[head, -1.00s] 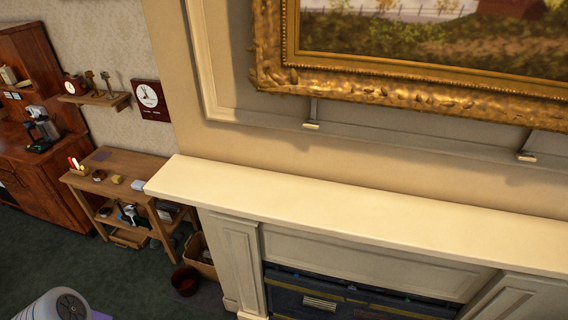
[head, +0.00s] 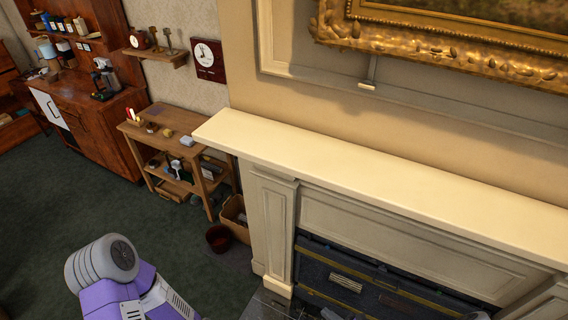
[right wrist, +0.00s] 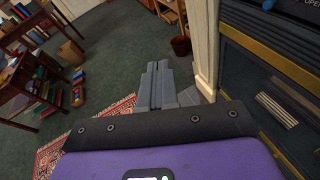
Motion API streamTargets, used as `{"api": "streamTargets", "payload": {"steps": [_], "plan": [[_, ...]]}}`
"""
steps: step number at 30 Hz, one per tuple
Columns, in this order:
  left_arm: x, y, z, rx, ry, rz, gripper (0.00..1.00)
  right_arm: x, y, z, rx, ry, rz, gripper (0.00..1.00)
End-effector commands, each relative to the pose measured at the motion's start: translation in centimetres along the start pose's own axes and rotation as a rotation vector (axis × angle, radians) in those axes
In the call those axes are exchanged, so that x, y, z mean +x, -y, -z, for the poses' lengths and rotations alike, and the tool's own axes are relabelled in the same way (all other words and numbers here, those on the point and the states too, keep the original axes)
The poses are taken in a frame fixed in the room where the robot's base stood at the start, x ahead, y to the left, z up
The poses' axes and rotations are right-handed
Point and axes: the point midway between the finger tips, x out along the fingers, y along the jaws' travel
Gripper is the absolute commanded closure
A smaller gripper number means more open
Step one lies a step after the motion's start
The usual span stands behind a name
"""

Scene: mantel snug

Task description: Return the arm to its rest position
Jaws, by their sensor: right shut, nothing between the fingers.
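My right gripper (right wrist: 160,88) shows in the right wrist view, its grey fingers together and empty. It points out over the green carpet, beside the fireplace's dark front, touching nothing that I can make out. In the head view, one of my purple and grey arm links (head: 115,275) rises at the bottom left; its hand is not visible there. My left gripper is not in view.
The cream mantel shelf (head: 380,170) runs across the head view, with a gilt-framed painting (head: 440,50) above. A wooden side table (head: 165,128), a wicker basket (head: 234,215) and a dark red pot (head: 218,238) stand left of the fireplace. Open carpet (head: 50,200) lies further left.

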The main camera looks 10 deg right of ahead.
Motion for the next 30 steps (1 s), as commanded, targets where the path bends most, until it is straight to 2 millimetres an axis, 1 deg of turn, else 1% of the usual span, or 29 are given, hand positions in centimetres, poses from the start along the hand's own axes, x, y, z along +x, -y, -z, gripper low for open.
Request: {"api": "streamTargets", "payload": {"steps": [1, 2, 3, 5, 6, 8, 9, 10, 13, 16, 18, 21, 24, 27, 30], "plan": [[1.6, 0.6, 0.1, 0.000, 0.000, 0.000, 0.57, 1.3, -3.0, 0.7, -0.063, -0.037, -0.158, 1.00], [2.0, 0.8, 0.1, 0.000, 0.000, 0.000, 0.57, 1.6, -4.8, 1.0, -0.104, -0.064, -0.250, 1.00], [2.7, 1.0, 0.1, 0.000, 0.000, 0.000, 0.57, 1.7, -7.1, 1.5, -0.161, -0.102, -0.365, 1.00], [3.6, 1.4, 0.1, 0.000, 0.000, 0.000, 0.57, 1.4, -10.0, 2.5, -0.258, -0.159, -0.530, 1.00], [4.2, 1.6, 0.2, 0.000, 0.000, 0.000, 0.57, 0.9, -11.6, 3.2, -0.329, -0.199, -0.632, 1.00], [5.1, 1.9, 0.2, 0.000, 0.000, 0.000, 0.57, 0.0, -13.5, 4.5, -0.447, -0.259, -0.774, 1.00], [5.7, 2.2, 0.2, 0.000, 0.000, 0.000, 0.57, -0.6, -14.3, 5.4, -0.533, -0.298, -0.860, 1.00], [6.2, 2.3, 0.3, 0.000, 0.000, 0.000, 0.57, -1.1, -14.8, 6.1, -0.601, -0.326, -0.920, 1.00], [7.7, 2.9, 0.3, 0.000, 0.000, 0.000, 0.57, -2.5, -15.2, 8.2, -0.847, -0.408, -1.090, 1.00], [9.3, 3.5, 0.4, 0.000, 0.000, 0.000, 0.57, -3.0, -14.4, 9.7, -1.122, -0.465, -1.210, 1.00], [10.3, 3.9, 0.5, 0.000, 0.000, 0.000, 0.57, -2.6, -13.6, 10.2, -1.322, -0.482, -1.261, 1.00], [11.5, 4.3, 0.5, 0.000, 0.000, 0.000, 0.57, -1.4, -12.6, 10.0, -1.583, -0.474, -1.287, 1.00], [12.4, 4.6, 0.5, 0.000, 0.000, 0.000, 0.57, -0.1, -12.2, 9.4, -1.783, -0.438, -1.279, 1.00], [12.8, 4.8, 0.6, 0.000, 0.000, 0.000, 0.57, 0.9, -12.2, 8.7, -1.911, -0.400, -1.261, 1.00], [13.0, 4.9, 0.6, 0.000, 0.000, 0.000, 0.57, 1.5, -12.3, 8.2, -1.970, -0.379, -1.247, 1.00]]}}
